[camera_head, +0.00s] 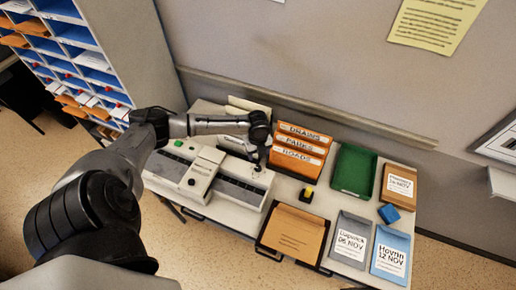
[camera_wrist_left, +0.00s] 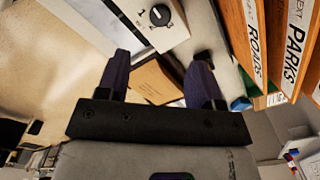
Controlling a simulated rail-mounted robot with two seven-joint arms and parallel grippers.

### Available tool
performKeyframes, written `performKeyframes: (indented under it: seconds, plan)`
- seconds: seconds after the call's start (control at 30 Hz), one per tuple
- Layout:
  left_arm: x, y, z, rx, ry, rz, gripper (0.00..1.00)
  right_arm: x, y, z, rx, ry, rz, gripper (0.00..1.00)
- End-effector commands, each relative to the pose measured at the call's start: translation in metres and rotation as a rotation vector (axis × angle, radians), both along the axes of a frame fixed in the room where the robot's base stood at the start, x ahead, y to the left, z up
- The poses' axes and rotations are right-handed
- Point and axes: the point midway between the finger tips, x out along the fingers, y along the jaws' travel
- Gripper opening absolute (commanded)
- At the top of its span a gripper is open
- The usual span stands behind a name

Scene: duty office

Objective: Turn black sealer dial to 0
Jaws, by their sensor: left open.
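The sealer (camera_head: 232,190) is a long pale machine with a dark strip along its top, on the left half of the table. In the left wrist view its black dial (camera_wrist_left: 160,15) is a round knob with a light pointer mark, on a white panel with small marks around it. My left gripper (camera_head: 259,161) hangs over the machine's right end and mostly hides the dial in the head view. In the left wrist view the gripper's two dark fingers (camera_wrist_left: 160,70) are apart with nothing held. The dial lies beyond the fingertips, apart from them. My right gripper is not in view.
Orange folders (camera_head: 300,150) stand close behind and right of the gripper. A brown clipboard (camera_head: 293,236), a black and yellow block (camera_head: 307,193), a green tray (camera_head: 354,171) and a blue cube (camera_head: 389,213) are to the right. A wall rises behind the table.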

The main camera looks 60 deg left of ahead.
Motion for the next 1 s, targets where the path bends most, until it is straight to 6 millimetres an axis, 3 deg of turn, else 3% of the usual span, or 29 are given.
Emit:
performKeyframes:
  seconds: [0.3, 1.0]
  plan:
    - [0.0, 0.0, 0.023, 0.0, -0.001, 0.0, 0.6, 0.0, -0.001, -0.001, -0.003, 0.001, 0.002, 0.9]
    - [0.0, 0.0, 0.024, 0.0, -0.001, 0.002, 0.6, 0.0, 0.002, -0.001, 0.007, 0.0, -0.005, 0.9]
